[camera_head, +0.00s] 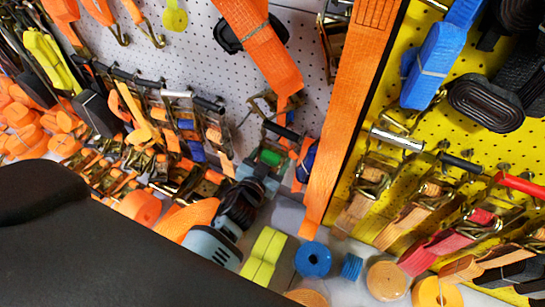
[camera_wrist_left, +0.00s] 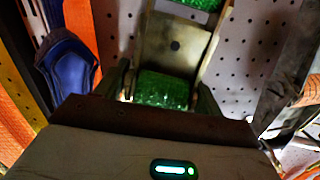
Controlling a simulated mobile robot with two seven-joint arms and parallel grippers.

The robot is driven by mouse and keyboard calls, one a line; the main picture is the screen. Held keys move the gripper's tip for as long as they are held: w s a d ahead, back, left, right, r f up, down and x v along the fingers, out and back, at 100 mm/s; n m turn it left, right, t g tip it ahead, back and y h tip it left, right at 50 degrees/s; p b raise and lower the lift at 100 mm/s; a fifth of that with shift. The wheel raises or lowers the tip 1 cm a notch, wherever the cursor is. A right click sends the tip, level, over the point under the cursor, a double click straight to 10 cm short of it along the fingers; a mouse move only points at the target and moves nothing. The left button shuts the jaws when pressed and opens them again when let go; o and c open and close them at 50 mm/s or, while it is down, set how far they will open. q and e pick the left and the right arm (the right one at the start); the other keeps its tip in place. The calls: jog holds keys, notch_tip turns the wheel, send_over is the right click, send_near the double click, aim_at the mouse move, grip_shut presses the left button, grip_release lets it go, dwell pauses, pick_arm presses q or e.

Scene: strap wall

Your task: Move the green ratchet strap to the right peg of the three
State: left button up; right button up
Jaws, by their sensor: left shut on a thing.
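The green ratchet strap (camera_head: 270,157) is in front of the white pegboard, left of a long orange strap, with a dark handle bar just above it. In the left wrist view its green webbing (camera_wrist_left: 163,90) sits in a metal ratchet frame (camera_wrist_left: 172,42). My left gripper (camera_head: 261,169) is shut on it, with a finger at each side of the green webbing in the wrist view. A blue ratchet strap (camera_head: 307,160) hangs close on its right and also shows in the wrist view (camera_wrist_left: 68,68). I cannot clearly make out the three pegs. My right gripper is not in view.
The long orange strap (camera_head: 345,110) hangs along the black panel edge. A yellow pegboard (camera_head: 400,55) with several ratchet straps is at right. Orange ratchet straps (camera_head: 190,120) crowd the left. Rolled straps, including a blue roll (camera_head: 313,259), lie below.

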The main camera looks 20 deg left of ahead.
pick_arm(q)
jog(key=shift+w+r, duration=0.1)
jog(key=shift+r, duration=0.1)
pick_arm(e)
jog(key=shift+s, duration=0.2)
pick_arm(q)
jog(key=o, duration=1.8)
jog(key=shift+f, duration=0.1)
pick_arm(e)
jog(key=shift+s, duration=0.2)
